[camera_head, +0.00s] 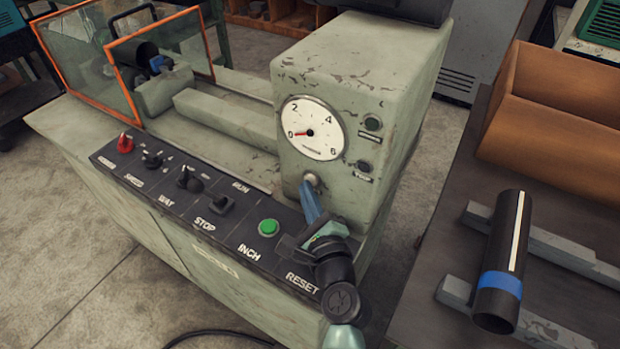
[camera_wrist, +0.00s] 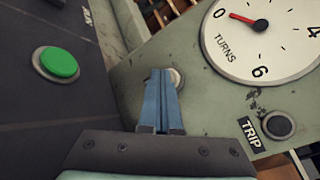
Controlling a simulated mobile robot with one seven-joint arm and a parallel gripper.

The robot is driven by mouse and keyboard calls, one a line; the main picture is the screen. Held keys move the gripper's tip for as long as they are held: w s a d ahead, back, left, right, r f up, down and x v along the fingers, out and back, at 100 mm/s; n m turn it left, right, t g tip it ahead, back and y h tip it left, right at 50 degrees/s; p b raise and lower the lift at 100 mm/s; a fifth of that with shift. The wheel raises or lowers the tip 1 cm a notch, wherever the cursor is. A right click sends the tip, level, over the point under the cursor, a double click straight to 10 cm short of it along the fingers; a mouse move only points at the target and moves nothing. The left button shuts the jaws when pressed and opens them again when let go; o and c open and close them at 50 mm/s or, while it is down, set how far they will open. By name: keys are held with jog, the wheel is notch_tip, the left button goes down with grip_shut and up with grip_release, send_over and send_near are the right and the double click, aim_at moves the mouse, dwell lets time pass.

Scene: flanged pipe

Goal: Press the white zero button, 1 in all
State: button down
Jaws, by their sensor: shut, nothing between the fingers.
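The white zero button (camera_head: 311,180) is a small pale round knob on the front face of the green machine housing, just below the dial. In the wrist view the pale button (camera_wrist: 179,76) is partly hidden behind the fingertips. My gripper (camera_head: 306,190) has its blue fingers shut together with nothing between them. Its tips (camera_wrist: 162,73) lie at or very close to the button; I cannot tell whether they touch it. The white dial (camera_head: 312,128) marked TURNS has its red needle at 0.
A green button (camera_head: 269,227) labelled INCH sits on the dark panel beside my gripper. A dark TRIP button (camera_wrist: 278,124) is on the housing. Several switches and a red knob (camera_head: 125,143) line the panel. A black pipe (camera_head: 504,260) with a blue band rests on rails at right.

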jog(key=shift+s+a, duration=0.3)
jog(key=shift+s, duration=0.2)
jog(key=shift+s+a+p, duration=0.45)
jog(key=shift+s+a, duration=0.3)
jog(key=shift+s, duration=0.25)
jog(key=shift+s+a+p, duration=0.45)
jog(key=shift+s+a, duration=0.3)
jog(key=shift+s, duration=0.25)
notch_tip(320, 180, up, 34)
jog(key=w+a+n+t+y+p, duration=0.25)
jog(key=n+t+p, duration=0.2)
jog(key=n, duration=0.95)
jog(key=s+d+r+n+t+h+p, duration=0.1)
jog(key=s+r, duration=0.4)
jog(key=r, duration=0.5)
jog(key=s+r+n+t+h+p, duration=0.2)
jog(key=s+r+n, duration=0.3)
jog(key=r, duration=0.5)
jog(key=s+d+r+n+t+h+p, duration=0.1)
jog(key=s+r+n+t+h+p, duration=0.1)
jog(key=r, duration=0.7)
jog(key=s+n+t, duration=0.1)
jog(key=s+n, duration=0.1)
jog(key=s, duration=0.1)
jog(key=shift+d+r, duration=0.35)
jog(key=shift+r, duration=0.05)
